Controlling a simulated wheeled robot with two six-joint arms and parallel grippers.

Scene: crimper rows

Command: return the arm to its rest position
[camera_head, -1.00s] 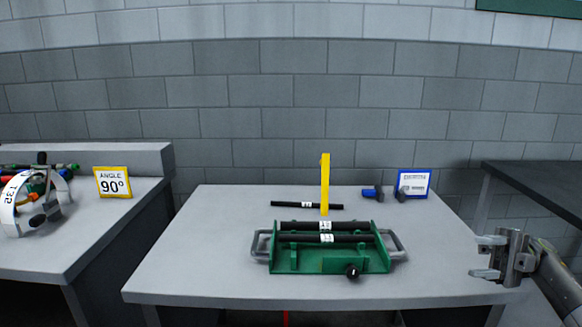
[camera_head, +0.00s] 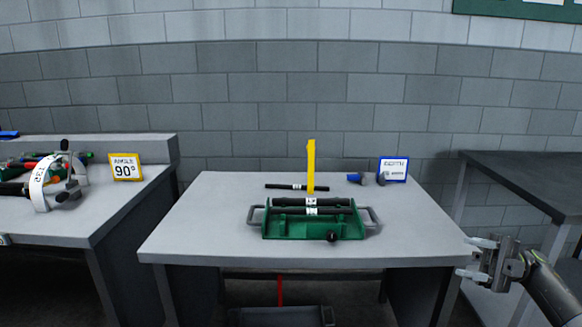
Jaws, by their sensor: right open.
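My right gripper (camera_head: 474,258) is at the right edge of the picture, beside the right front corner of the middle table. Its two fingers point left and stand apart, with nothing between them. My left gripper is not in view. The green tray (camera_head: 290,228) with grey side handles stands on the middle table, apart from my right gripper. Black bars with white labels (camera_head: 312,211) lie across it. Another black bar (camera_head: 285,187) lies on the table behind it.
The middle table (camera_head: 190,235) has free room around the tray. A yellow upright post (camera_head: 311,165), blue-and-black pieces (camera_head: 356,178) and a blue-framed sign (camera_head: 393,169) stand at its back. A dark table (camera_head: 540,180) is at right. A left bench (camera_head: 75,228) holds a yellow-framed angle sign (camera_head: 126,167).

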